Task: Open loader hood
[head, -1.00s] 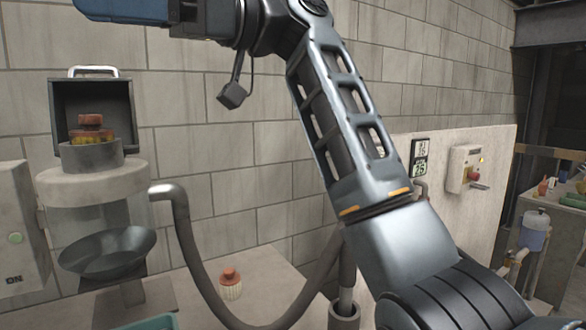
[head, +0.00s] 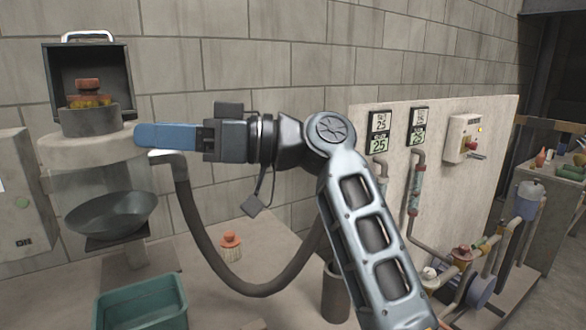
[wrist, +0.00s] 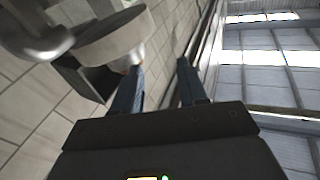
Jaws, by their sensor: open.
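The loader hood (head: 122,72) is a dark box with a silver handle (head: 87,36) on top. It stands tipped back at the upper left in the head view, with its hollow inside facing me. A red and yellow object (head: 88,88) shows in front of it, in the mouth of the grey collar (head: 90,122) of the loader. My gripper (head: 142,136) has blue fingers pointing left, at the right edge of the loader's pale top in the picture. In the wrist view my gripper (wrist: 160,66) is open and empty, with the loader top beyond the left finger.
A grey hose (head: 195,225) curves from the loader across the bench. A teal bin (head: 142,308) stands at the front. A small red-topped brush (head: 230,245) is on the bench. A panel with gauges and pipes (head: 450,160) stands on the right.

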